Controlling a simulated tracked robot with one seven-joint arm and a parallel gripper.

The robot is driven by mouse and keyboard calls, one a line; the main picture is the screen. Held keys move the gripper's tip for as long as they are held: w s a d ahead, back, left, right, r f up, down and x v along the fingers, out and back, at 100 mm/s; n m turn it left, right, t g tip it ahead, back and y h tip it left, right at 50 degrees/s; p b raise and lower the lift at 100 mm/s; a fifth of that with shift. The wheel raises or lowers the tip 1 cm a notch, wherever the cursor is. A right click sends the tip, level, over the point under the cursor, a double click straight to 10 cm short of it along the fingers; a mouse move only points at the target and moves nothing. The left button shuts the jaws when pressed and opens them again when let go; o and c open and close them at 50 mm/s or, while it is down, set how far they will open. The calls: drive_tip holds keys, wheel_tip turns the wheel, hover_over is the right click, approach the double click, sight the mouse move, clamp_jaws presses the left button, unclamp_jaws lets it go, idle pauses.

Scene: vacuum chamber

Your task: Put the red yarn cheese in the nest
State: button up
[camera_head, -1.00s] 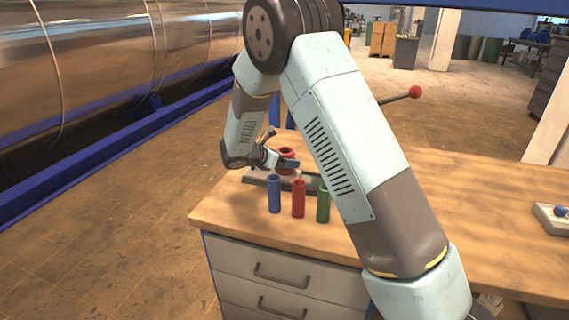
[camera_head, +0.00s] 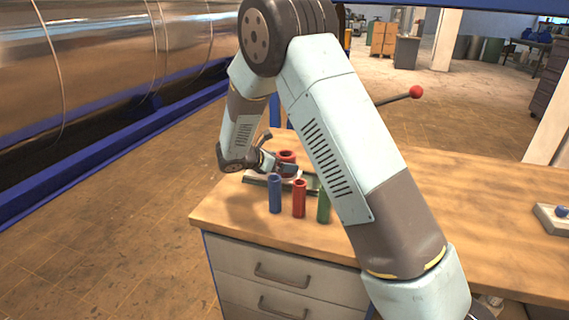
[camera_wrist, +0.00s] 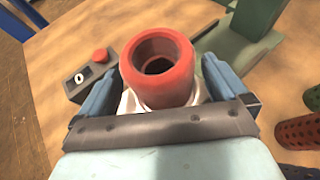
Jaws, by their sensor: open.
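The red yarn cheese (camera_wrist: 158,72), a thick red ring-shaped cylinder with a dark hollow centre, stands between the fingers of my gripper (camera_wrist: 165,95) in the wrist view. My gripper is open, with a blue-grey finger on either side of the cheese. Something white shows under and around the cheese's base; whether this is the nest I cannot tell. In the head view the red cheese (camera_head: 287,155) shows just behind my gripper (camera_head: 286,168), low over the wooden bench. The cheese's lower part is hidden there.
Blue (camera_head: 275,194), red (camera_head: 299,199) and green (camera_head: 323,205) tubes stand upright in front of my gripper, near the bench edge. A grey box with a red button (camera_wrist: 100,55) lies left of the cheese. A green metal stand (camera_wrist: 236,45) is behind right.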

drive_tip(key=v, duration=1)
drive_tip(key=s+d+r+m+g+y, duration=0.2)
drive_tip(key=s+d+r+m, duration=0.45)
drive_tip(key=d, duration=0.25)
drive_tip(key=s+d+r+m+g+y, duration=0.25)
drive_tip(key=s+d+r+m, duration=0.35)
drive_tip(key=d, duration=0.4)
drive_tip(key=s+d+r+m+t+y, duration=0.1)
drive_tip(key=s+d+r+m+y, duration=0.1)
drive_tip(key=s+m, duration=0.2)
drive_tip(key=s+d+r+m+t+y, duration=0.1)
drive_tip(key=s+m, duration=0.3)
drive_tip(key=s, duration=0.7)
drive_tip(key=s+d+r+m+t+y, duration=0.1)
drive_tip(key=s+d+r+m+y, duration=0.2)
drive_tip(key=s, duration=0.4)
drive_tip(key=shift+s+r+m, duration=0.35)
drive_tip(key=shift+s+m, duration=0.05)
drive_tip(key=shift+m, duration=0.25)
